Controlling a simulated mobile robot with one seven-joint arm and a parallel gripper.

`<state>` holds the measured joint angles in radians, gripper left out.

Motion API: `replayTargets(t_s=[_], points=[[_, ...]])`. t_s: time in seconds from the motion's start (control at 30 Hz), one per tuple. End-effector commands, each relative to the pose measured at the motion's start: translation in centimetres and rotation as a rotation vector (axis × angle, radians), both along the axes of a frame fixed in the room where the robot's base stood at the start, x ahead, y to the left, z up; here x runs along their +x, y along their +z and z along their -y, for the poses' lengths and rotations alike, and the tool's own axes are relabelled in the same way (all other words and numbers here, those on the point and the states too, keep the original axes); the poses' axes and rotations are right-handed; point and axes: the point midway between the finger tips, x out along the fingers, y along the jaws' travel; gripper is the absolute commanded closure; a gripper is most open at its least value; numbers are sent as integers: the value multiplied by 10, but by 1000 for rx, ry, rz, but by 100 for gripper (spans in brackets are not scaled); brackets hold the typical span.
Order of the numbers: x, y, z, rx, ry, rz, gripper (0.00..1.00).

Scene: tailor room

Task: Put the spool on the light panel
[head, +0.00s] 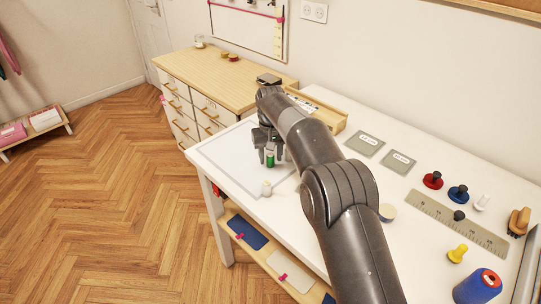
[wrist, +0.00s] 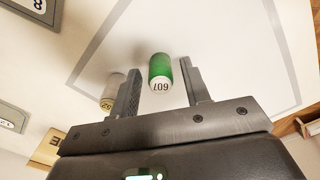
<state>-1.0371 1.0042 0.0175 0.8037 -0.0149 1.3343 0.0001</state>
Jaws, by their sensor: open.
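A green spool (head: 270,160) stands upright on the light panel (head: 228,155), a pale flat sheet with a grey border at the table's left end. My gripper (head: 269,156) is open over the panel, pointing down, with a finger on each side of the green spool. In the wrist view the green spool (wrist: 160,70) shows a pale numbered end between the open fingers (wrist: 162,85), with gaps at both sides. A cream spool (head: 266,188) stands close by, near the panel's front edge; it also shows in the wrist view (wrist: 111,90), just outside one finger.
A wooden tray (head: 330,114) lies behind my arm. A shelf (head: 262,255) runs below the tabletop.

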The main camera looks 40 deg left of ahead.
Motion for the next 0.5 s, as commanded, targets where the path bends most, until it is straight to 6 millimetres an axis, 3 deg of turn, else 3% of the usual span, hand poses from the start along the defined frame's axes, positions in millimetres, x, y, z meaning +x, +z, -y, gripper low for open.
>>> replayTargets(t_s=[0.17,0.5], points=[[0,16,-1,3,0,2,57],[1,89,-1,4,0,3,57]])
